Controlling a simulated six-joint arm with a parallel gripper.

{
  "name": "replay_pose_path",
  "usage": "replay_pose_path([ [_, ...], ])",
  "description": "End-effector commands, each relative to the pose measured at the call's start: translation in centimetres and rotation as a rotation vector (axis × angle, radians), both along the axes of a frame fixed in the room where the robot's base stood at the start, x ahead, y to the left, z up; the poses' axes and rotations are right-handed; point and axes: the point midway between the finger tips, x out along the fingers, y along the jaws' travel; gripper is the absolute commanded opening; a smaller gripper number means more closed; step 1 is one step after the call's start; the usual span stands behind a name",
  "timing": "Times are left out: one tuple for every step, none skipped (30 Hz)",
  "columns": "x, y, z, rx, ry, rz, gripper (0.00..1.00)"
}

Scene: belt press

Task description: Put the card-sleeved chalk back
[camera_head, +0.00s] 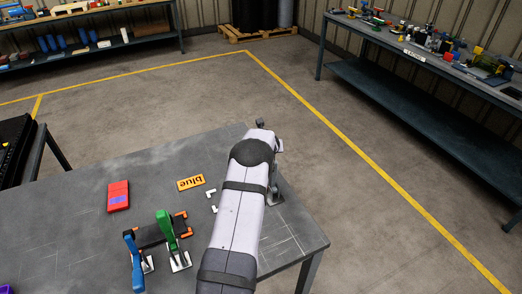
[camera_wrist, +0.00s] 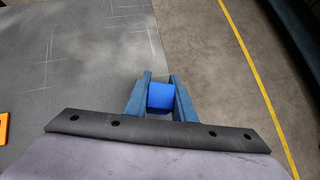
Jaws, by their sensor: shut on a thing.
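My gripper (camera_wrist: 160,98) is shut on a blue piece (camera_wrist: 160,96), seen end-on between the two dark blue fingers in the wrist view. Only its flat, bright blue face shows, so I cannot tell its length or whether it has a card sleeve. In that view it appears close to the table's edge, against the floor. In the head view my arm hides the fingers and the held piece. I cannot make out a separate card-sleeved chalk on the table (camera_head: 85,240).
On the table are an orange sign reading "blue" (camera_head: 190,183), white corner pieces (camera_head: 211,194), a red block (camera_head: 118,196) and a black fixture with orange corners (camera_head: 152,236). Green (camera_head: 165,230) and blue (camera_head: 134,262) clamp handles rise beside it.

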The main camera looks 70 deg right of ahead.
Motion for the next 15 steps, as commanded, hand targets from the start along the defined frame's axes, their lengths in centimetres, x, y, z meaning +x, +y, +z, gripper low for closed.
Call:
replay_pose_path([
  [0.01, -0.01, -0.08, 0.000, 0.000, 0.000, 0.01],
  [0.00, -0.01, -0.13, 0.000, 0.000, 0.000, 0.01],
  [0.01, -0.01, -0.20, 0.000, 0.000, 0.000, 0.01],
  [0.01, -0.01, -0.25, 0.000, 0.000, 0.000, 0.01],
  [0.00, -0.01, -0.32, 0.000, 0.000, 0.000, 0.01],
  [-0.01, -0.01, -0.39, 0.000, 0.000, 0.000, 0.01],
  [0.00, -0.01, -0.45, 0.000, 0.000, 0.000, 0.01],
  [0.00, -0.01, -0.50, 0.000, 0.000, 0.000, 0.01],
  [0.01, -0.01, -0.58, 0.000, 0.000, 0.000, 0.01],
  [0.00, -0.01, -0.63, 0.000, 0.000, 0.000, 0.01],
  [0.00, -0.01, -0.69, 0.000, 0.000, 0.000, 0.01],
  [0.00, -0.01, -0.76, 0.000, 0.000, 0.000, 0.01],
  [0.00, -0.01, -0.81, 0.000, -0.001, -0.001, 0.01],
  [0.00, -0.02, -0.86, 0.000, -0.001, -0.001, 0.01],
  [0.00, -0.02, -0.93, 0.000, -0.001, -0.001, 0.01],
])
